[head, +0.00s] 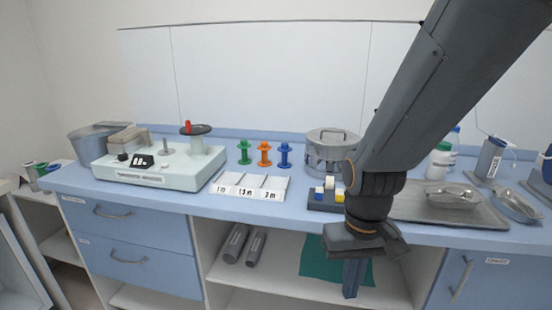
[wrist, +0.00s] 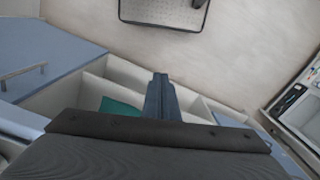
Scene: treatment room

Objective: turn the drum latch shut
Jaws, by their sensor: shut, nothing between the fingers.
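A round metal drum (head: 328,156) with a lid and a top handle stands at the back of the blue counter, in the head view. My arm crosses in front of its right side. Its latch is too small or hidden to make out. My gripper (head: 352,292) hangs pointing down in front of the counter's edge, lower than the drum and nearer to me, touching nothing. Its fingers are shut and empty; they also show in the wrist view (wrist: 160,80), above the floor and open shelves. The drum is not in the wrist view.
A block tray (head: 320,204) sits before the drum, with a metal tray (head: 420,206) of dishes to the right. Coloured spools (head: 264,154), a card stand (head: 250,186) and a pale machine (head: 160,168) stand left. A black-rimmed tray (wrist: 165,12) shows in the wrist view.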

